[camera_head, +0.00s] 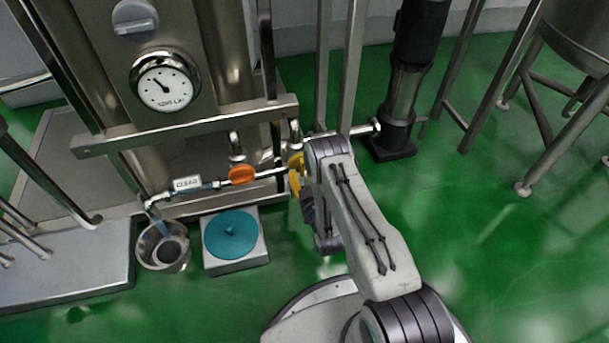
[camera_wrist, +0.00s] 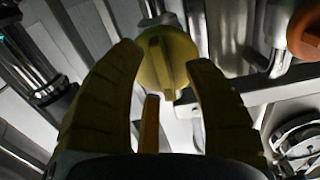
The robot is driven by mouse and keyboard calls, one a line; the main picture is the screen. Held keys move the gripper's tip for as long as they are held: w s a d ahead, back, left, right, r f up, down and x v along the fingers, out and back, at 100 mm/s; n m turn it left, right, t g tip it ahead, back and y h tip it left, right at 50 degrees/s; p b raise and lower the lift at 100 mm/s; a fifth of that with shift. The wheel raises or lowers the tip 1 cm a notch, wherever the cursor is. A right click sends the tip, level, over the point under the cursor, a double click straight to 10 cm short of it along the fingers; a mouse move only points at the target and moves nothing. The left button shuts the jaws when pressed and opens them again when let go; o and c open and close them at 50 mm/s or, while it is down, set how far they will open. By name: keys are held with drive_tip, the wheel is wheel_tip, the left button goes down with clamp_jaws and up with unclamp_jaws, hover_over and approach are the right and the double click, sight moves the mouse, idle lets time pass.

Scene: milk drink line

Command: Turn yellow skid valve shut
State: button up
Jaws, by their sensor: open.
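The yellow skid valve (camera_head: 295,176) sits on the pipe of the steel skid in the head view, partly hidden behind my arm. In the wrist view its round yellow knob (camera_wrist: 180,57), with a raised ridge running nearly upright, shows ahead between my fingertips. My gripper (camera_wrist: 165,57) is open, with one finger on either side of the knob. I cannot tell whether either finger touches it. The head view mostly hides my gripper behind the arm.
An orange knob (camera_head: 242,175) sits left of the yellow valve on the same pipe and also shows in the wrist view (camera_wrist: 304,32). Below are a steel bucket (camera_head: 164,247) and a teal disc (camera_head: 232,234) on a grey box. A pump (camera_head: 397,112) stands to the right.

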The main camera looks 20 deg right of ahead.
drive_tip(key=shift+w+b, duration=0.4)
drive_tip(key=shift+c, duration=0.3)
clamp_jaws()
idle(0.3)
